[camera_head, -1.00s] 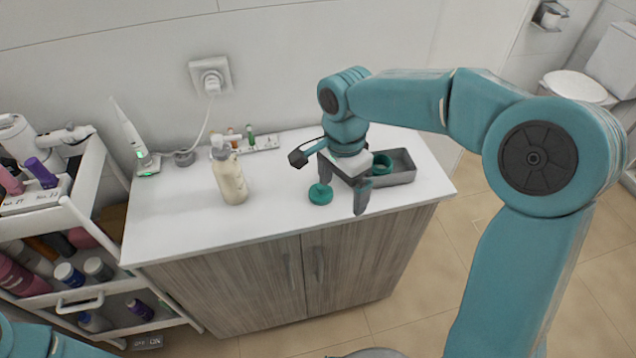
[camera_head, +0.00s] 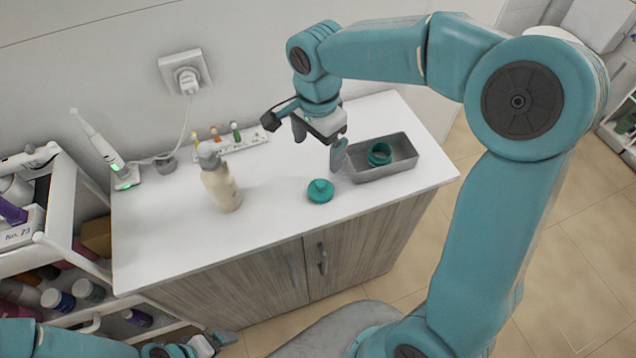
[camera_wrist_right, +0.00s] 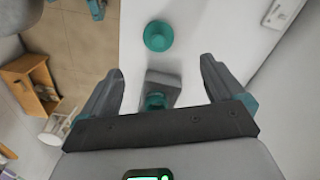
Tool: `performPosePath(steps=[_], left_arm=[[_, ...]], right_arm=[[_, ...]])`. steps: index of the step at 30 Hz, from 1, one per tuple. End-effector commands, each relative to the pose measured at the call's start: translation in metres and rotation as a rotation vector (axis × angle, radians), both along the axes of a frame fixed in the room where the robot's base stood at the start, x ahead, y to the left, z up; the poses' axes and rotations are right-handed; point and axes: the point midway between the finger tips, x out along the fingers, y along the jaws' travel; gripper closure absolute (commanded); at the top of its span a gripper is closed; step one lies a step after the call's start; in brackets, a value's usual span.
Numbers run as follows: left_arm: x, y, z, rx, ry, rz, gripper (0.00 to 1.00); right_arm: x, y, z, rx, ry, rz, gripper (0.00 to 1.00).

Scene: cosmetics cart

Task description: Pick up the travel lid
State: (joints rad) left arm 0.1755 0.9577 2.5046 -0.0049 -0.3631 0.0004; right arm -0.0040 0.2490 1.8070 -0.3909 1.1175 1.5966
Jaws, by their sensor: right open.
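The travel lid (camera_head: 320,191) is a round teal cap with a small raised knob, lying on the white counter left of the grey tray. It also shows at the top of the right wrist view (camera_wrist_right: 158,36). My right gripper (camera_head: 318,143) is open and empty above the counter, behind the lid and apart from it. In the right wrist view its two spread fingers (camera_wrist_right: 161,68) frame the tray area, with the lid beyond the tips. My left gripper (camera_head: 212,343) shows partly at the bottom edge; its jaw opening is unclear.
The grey tray (camera_head: 408,166) holds a teal round container (camera_head: 380,154), close to my right finger. A cream pump bottle (camera_head: 221,184) stands left of the lid. The counter's front is clear.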

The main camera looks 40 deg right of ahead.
Motion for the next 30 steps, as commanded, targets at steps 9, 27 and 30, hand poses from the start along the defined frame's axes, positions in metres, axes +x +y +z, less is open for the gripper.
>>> performPosePath(steps=[9, 27, 30], left_arm=[[0.000, 0.000, 0.006, 0.000, 0.000, 0.001, 0.11], [0.000, 0.000, 0.024, 0.000, 0.000, 0.000, 0.11], [0.000, 0.000, 0.024, 0.000, 0.000, 0.000, 0.11]], right_arm=[[-0.004, 0.000, -0.071, 0.000, 0.007, 0.000, 0.04], [-0.001, -0.006, -0.138, 0.001, 0.002, 0.000, 0.04], [-0.001, -0.006, -0.140, 0.000, 0.001, 0.001, 0.04]])
